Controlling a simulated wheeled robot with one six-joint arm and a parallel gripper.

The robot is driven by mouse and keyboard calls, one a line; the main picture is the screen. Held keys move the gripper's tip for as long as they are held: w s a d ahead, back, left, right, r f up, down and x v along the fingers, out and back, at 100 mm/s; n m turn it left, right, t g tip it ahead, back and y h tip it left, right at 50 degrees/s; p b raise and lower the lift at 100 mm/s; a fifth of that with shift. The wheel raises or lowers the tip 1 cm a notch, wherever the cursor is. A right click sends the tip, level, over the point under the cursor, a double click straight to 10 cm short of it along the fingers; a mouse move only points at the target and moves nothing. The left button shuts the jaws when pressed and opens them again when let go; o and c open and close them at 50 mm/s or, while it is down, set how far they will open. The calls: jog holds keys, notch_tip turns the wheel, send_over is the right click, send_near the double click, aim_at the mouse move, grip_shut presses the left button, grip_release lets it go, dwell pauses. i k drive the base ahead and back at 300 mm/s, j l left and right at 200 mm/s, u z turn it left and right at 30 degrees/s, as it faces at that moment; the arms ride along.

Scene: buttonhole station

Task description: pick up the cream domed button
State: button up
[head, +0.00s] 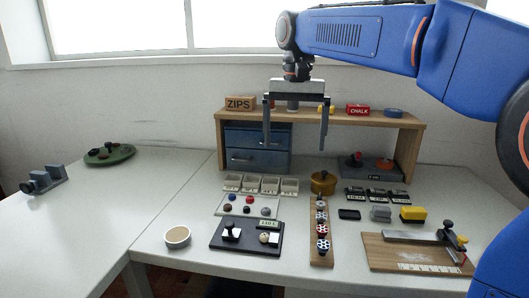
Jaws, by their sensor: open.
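A small cream domed button (264,238) appears to sit on the right part of a dark board (247,248), beside a small white block (274,239). It is small in the picture, so its exact seat is hard to tell. My gripper (295,146) is open and empty, its two fingers pointing down. It hangs high above the back of the table, in front of the shelf and well apart from the button.
A pale tray (274,206) with several coloured buttons lies behind the board. A wooden strip with several spools (322,229) stands to its right. A round bowl (177,236) is at left. A wooden shelf (350,117) rises behind.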

aim_at(263, 237)
jog(key=k, duration=0.85)
